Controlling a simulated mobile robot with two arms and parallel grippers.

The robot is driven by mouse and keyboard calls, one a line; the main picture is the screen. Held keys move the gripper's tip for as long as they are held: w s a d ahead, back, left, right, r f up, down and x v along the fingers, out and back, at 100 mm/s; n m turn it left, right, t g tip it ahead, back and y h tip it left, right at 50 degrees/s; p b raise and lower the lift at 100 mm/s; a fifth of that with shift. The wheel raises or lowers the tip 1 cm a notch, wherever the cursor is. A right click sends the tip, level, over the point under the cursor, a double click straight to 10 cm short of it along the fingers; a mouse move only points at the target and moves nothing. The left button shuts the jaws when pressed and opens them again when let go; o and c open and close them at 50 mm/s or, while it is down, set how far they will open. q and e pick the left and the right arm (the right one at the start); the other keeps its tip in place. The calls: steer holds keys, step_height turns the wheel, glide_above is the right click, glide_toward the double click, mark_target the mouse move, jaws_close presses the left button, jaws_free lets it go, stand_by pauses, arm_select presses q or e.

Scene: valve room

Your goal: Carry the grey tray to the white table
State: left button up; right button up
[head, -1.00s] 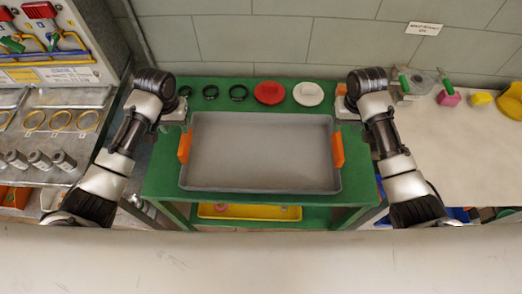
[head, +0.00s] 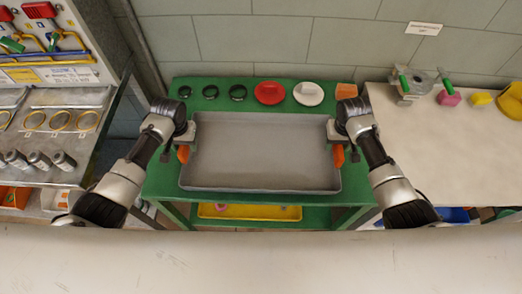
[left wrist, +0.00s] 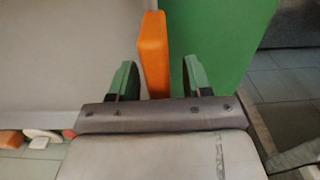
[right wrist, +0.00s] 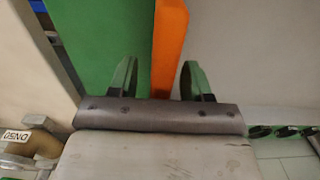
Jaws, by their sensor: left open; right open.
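The grey tray (head: 262,150) lies flat and empty on the green stand (head: 160,187) in the head view. It has an orange handle on each short side. My left gripper (head: 181,146) is open at the left handle (head: 183,154); in the left wrist view the orange handle (left wrist: 154,50) stands between the fingers (left wrist: 157,68). My right gripper (head: 341,144) is open at the right handle (head: 339,157); in the right wrist view the handle (right wrist: 169,40) is between the fingers (right wrist: 157,68).
Black rings (head: 210,92), a red disc (head: 269,92) and a white disc (head: 308,93) lie behind the tray. A yellow tray (head: 250,212) is on the lower shelf. A pale worktop (head: 440,150) with fittings stands right; a grey rack (head: 62,120) stands left.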

arm_select(q)
steer(key=shift+f, duration=0.45)
arm_select(e)
steer(key=shift+f, duration=0.45)
arm_select(q)
jaws_close()
arm_select(e)
jaws_close()
arm_select(q)
steer(key=shift+r, duration=0.1)
